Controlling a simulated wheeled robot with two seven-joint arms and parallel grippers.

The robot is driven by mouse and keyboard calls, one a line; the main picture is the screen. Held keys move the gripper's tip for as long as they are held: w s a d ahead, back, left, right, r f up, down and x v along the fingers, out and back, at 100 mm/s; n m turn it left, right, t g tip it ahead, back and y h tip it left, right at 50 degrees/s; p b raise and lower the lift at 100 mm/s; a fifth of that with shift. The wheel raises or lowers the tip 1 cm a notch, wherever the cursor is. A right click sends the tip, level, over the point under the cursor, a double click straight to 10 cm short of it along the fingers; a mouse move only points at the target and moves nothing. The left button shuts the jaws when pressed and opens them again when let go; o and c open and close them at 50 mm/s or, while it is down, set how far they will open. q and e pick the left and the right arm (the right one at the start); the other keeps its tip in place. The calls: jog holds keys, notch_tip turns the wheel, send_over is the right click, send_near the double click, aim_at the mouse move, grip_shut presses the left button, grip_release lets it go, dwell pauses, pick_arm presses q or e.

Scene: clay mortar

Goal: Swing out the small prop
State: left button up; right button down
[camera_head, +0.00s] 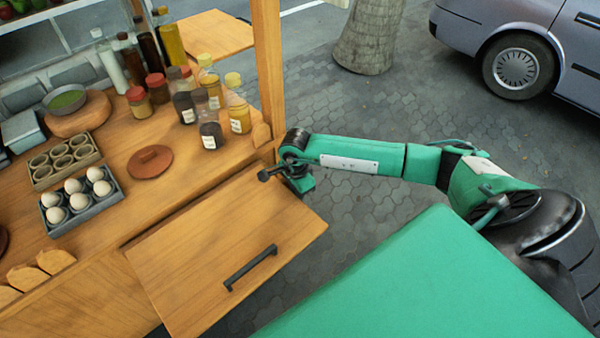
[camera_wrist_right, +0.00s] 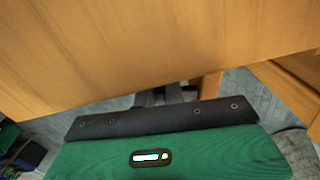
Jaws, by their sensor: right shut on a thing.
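My right gripper (camera_head: 300,184) is at the back right corner of the cart's hinged wooden flap (camera_head: 215,240), low and partly hidden by its own wrist. In the right wrist view, my gripper's fingers (camera_wrist_right: 168,95) reach in under the flap, which fills the top of the picture (camera_wrist_right: 150,45). They are shut on the small prop, though their hold on it is not clear. A short upright wooden piece (camera_wrist_right: 212,86) shows just right of the fingers; I cannot tell if it is the prop or part of the cart. My left gripper is not in view.
The cart counter (camera_head: 185,165) holds several bottles and jars, an egg tray (camera_head: 80,202), a cup tray (camera_head: 66,163) and a brown lid (camera_head: 150,161). A wooden post (camera_head: 268,70) rises behind my gripper.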

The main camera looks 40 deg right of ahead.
jog(key=shift+s+a, duration=0.1)
jog(key=shift+s, duration=0.1)
jog(key=c, duration=1.5)
grip_release()
jog(key=shift+s, duration=0.15)
